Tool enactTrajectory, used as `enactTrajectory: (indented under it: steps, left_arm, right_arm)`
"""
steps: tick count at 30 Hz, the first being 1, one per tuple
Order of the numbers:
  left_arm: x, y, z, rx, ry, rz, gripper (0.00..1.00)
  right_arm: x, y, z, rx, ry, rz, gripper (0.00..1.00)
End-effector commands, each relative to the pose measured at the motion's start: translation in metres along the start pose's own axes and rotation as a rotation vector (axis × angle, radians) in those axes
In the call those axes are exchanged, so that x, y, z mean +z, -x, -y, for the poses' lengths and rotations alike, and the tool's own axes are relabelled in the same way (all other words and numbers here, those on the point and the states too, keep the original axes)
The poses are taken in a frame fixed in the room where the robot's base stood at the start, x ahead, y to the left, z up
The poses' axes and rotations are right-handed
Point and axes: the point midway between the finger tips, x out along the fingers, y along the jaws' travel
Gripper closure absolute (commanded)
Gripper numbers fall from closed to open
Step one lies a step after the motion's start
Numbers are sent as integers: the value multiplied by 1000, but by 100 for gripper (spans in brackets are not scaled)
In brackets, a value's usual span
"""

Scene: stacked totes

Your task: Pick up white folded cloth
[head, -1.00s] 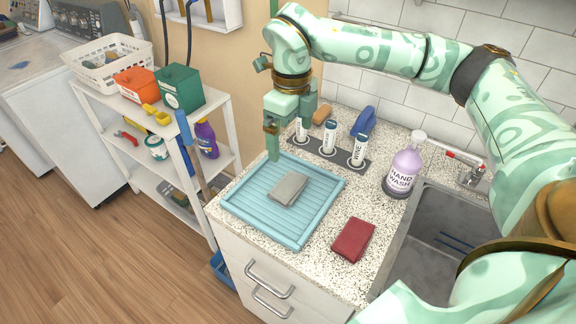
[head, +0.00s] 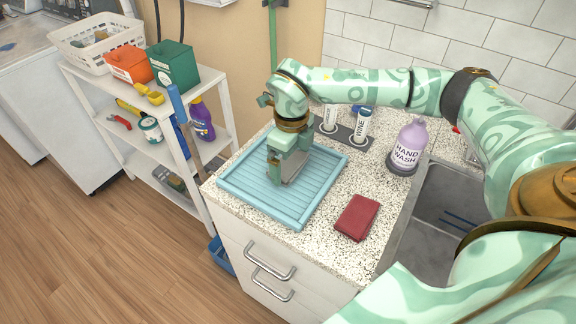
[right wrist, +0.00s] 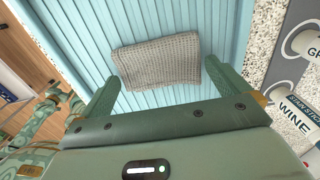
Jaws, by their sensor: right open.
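The folded cloth (right wrist: 160,60) looks light grey with a waffle weave in the right wrist view. It lies flat on the ribbed blue tray (head: 243,187), which also shows in the right wrist view (right wrist: 75,22). My right gripper (head: 282,182) points down over the tray and hides most of the cloth in the head view. In the right wrist view my right gripper (right wrist: 161,74) is open, with one finger on each side of the cloth's near part. Whether the fingers touch it, I cannot tell. My left gripper is not in view.
A dark red folded cloth (head: 357,217) lies right of the tray on the speckled counter (head: 325,255). The hand wash bottle (head: 408,147) stands by the sink (head: 440,195). Labelled holders, one reading WINE (head: 361,127), stand behind the tray. A white shelf (head: 215,150) is at left.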

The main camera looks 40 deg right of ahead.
Motion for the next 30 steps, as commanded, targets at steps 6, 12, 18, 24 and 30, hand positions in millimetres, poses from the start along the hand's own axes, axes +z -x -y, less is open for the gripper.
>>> enactTrajectory:
  steps: [6, 12, 18, 24, 30]
  left_arm:
    - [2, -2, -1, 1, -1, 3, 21]
    - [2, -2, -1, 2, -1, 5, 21]
    - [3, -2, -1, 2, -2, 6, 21]
    - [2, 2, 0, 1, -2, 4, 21]
    - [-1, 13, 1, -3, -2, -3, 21]
  right_arm:
    - [0, -7, 0, -1, -1, 1, 0]
    - [0, -7, 0, 0, 0, 1, 31]
    - [0, -7, 0, 0, 0, 1, 31]
    - [1, 3, 0, -1, 1, 4, 31]
    - [-1, 36, -6, -1, 5, 6, 31]
